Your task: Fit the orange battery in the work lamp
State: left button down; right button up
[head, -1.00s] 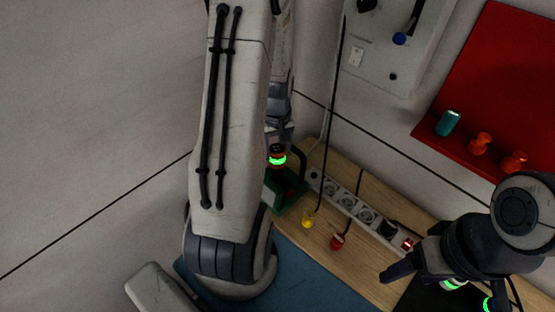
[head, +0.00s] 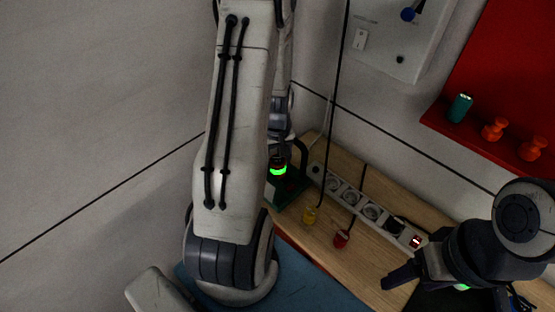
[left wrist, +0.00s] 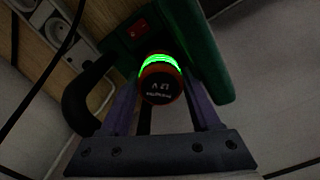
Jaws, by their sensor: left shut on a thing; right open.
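The work lamp (head: 281,197) is a green body with a black handle (head: 302,154), standing at the far left end of the wooden bench. In the left wrist view its green body (left wrist: 204,48) and red switch (left wrist: 137,28) are close up. The orange battery (left wrist: 160,86) shows its dark end marked 12 V, with a glowing green ring (head: 278,170) around it. My left gripper (left wrist: 160,78) is shut on the battery, at the lamp; I cannot tell how deep the battery sits. My right gripper (head: 402,276) is open and empty, over the front of the bench.
A red shelf (head: 438,121) holds a teal cylinder (head: 460,107) and orange pieces (head: 494,130). A blue mat (head: 312,284) lies in front.

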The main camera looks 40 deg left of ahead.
aim_at(277, 161)
pick_arm(q)
jog(key=shift+f, duration=0.65)
jog(key=shift+s+d, duration=0.1)
jog(key=shift+s, duration=0.1)
dwell(0.7)
jog(key=shift+f+b, duration=0.55)
jog(key=shift+f, duration=0.05)
jog(key=shift+c, duration=1.9)
grip_release()
jog(key=shift+r, duration=0.1)
notch_tip(277, 161, up, 11)
jog(key=p, duration=0.9)
